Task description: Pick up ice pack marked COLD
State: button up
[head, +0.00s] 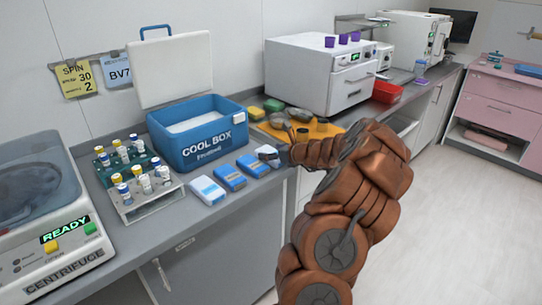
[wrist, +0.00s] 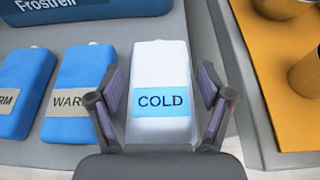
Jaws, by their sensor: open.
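The ice pack marked COLD (wrist: 160,62) is white with a light blue label. It lies flat on the grey counter, and its lettering reads upright in the wrist view. My gripper (wrist: 158,108) is open, with one finger on each side of the pack near its label; no grip on it shows. I cannot tell whether the fingers touch its sides. In the head view my gripper (head: 272,155) is at the right end of the row of packs and partly hides the COLD pack (head: 262,149).
Two blue packs marked WARM (wrist: 85,92) lie just left. Another white pack (head: 207,191) ends the row. The blue cool box (head: 200,145) stands open behind, its lid raised. A vial rack (head: 150,205) is left. A yellow tray (wrist: 293,95) with metal vessels is close on the right.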

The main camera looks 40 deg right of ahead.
jog(key=shift+w+f, duration=0.25)
jog(key=shift+w, duration=0.4)
jog(key=c, duration=1.1)
jog(key=shift+r, duration=0.1)
